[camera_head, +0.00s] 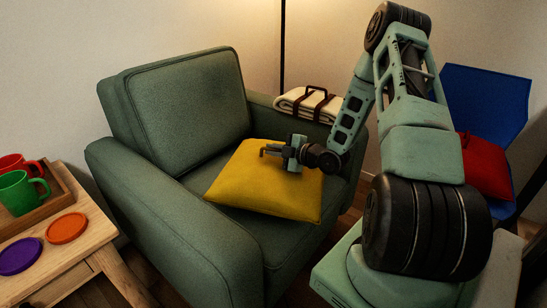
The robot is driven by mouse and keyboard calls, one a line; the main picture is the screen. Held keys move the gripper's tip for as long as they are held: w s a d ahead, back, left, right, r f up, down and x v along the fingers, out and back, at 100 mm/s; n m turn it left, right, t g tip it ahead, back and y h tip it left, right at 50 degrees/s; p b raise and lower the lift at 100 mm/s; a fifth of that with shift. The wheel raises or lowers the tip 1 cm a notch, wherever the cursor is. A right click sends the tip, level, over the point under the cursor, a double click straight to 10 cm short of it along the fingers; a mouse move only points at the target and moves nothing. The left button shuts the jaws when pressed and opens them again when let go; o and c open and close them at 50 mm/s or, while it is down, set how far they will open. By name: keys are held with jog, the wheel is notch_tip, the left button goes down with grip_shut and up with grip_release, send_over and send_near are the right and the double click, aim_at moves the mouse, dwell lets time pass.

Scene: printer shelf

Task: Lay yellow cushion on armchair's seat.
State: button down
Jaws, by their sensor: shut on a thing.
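The yellow cushion (245,185) is at the seat of the green armchair (185,110), lying nearly flat and overlapping the seat's front part. Whether it rests on the seat or hovers just above it, I cannot tell. My gripper (268,151) is at the cushion's upper side and shut on it. The fingertips point left, and the exact grip is small in the picture. Part of the seat (262,232) shows in front of the cushion. My arm comes in from the right, over the armchair's right armrest.
A folded cream blanket (302,103) with dark straps lies on the right armrest. A red cushion (485,167) is on a blue chair (488,103) behind my arm. A wooden table (50,270) at left holds a tray with red and green mugs, plus purple and orange coasters.

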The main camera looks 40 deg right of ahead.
jog(key=shift+f, duration=0.95)
jog(key=shift+f+b, duration=0.25)
jog(key=shift+b, duration=0.15)
jog(key=c, duration=1.5)
grip_release()
